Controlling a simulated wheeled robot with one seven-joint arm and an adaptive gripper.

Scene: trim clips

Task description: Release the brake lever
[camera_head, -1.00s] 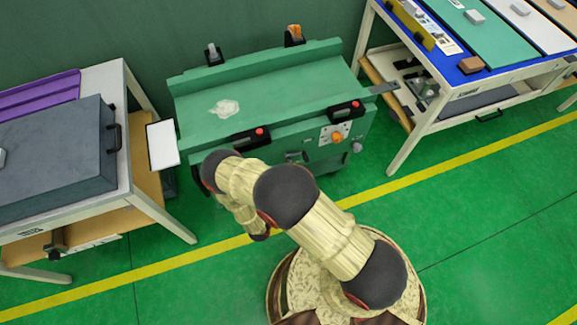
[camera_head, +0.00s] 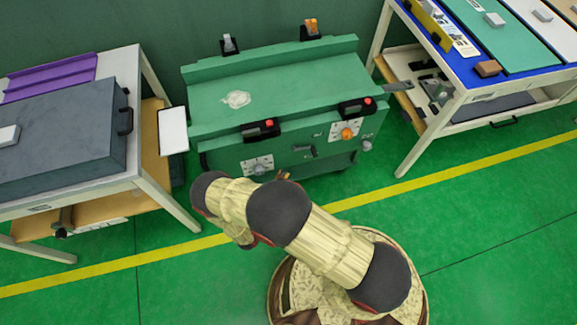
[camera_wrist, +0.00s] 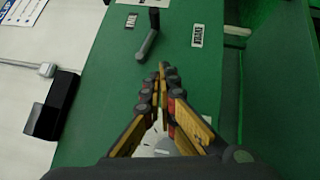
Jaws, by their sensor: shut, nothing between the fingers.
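The green machine (camera_head: 300,85) stands ahead against the wall. On its front panel is a short grey lever (camera_head: 304,151) between two small labels. In the wrist view the lever (camera_wrist: 147,44) has a dark pivot and lies slanted between the labels. My gripper (camera_wrist: 162,68) is shut and empty, with its fingertips just short of the lever's free end in the picture; I cannot tell the gap in depth. In the head view my gripper (camera_head: 284,175) is small and partly hidden by my arm, low before the panel.
A white dial plate (camera_head: 257,165) is left of the lever, and an orange knob (camera_head: 347,133) right of it. Black clamps with red buttons (camera_head: 268,124) sit on the front edge. Tables stand left (camera_head: 160,175) and right (camera_head: 420,150). The floor in front is open.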

